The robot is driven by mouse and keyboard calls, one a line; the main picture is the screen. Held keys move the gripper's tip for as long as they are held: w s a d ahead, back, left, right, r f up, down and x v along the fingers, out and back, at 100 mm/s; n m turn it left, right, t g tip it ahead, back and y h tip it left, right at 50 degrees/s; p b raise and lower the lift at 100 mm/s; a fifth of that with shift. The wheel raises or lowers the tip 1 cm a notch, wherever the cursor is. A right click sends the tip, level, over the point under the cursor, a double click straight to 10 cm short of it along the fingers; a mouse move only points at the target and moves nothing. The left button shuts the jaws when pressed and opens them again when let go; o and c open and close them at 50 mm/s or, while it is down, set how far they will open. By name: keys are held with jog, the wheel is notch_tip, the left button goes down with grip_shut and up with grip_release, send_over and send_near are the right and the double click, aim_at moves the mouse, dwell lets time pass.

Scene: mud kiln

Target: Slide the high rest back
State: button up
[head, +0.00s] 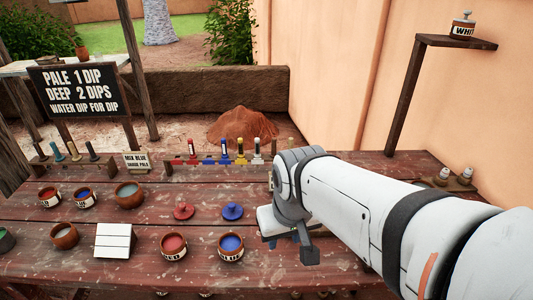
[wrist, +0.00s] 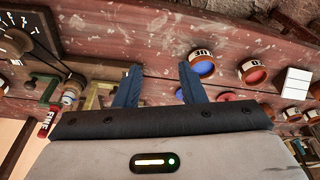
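My gripper (wrist: 160,68) shows two dark blue fingers standing apart in the wrist view, with only bare table boards between their tips. In the head view my gripper (head: 287,238) is over the right middle of the table, right of the blue pot. I cannot tell for certain which thing is the high rest. A green stand-like piece (wrist: 49,91) and an ochre one (wrist: 92,98) sit left of the fingers in the wrist view, apart from them. My arm hides that part of the table in the head view.
A blue pot (head: 231,247) and red pot (head: 173,246) stand left of my gripper, with red (head: 183,211) and blue (head: 232,211) lids behind. A brush rack (head: 215,165) lines the back. A dial (wrist: 18,38) and red FINE piece (wrist: 46,124) show at the wrist view's left.

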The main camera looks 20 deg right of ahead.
jog(key=shift+o, duration=0.8)
jog(key=shift+w, duration=0.15)
jog(key=shift+m+g, duration=0.3)
jog(key=shift+m, duration=0.4)
jog(key=w, duration=0.1)
jog(key=w+d, duration=0.1)
jog(key=w, duration=0.2)
jog(key=shift+w+d+r, duration=0.3)
jog(key=shift+w, duration=0.1)
jog(key=w+d+f+m, duration=0.1)
jog(key=w+d, duration=0.3)
jog(key=w+d+f+m+g, duration=0.1)
jog(key=w+d+f+m, duration=0.1)
jog(key=w+d, duration=0.2)
jog(key=w+d+f+m+g+p, duration=0.1)
jog(key=w+d+f, duration=0.1)
jog(key=w+d, duration=0.2)
jog(key=shift+w+f+m, duration=0.2)
jog(key=shift+w+m, duration=0.1)
jog(key=shift+w, duration=0.8)
jog(key=shift+w+d+f, duration=0.15)
jog(key=shift+d+f, duration=0.05)
jog(key=shift+f, duration=0.4)
notch_tip(320, 180, down, 7)
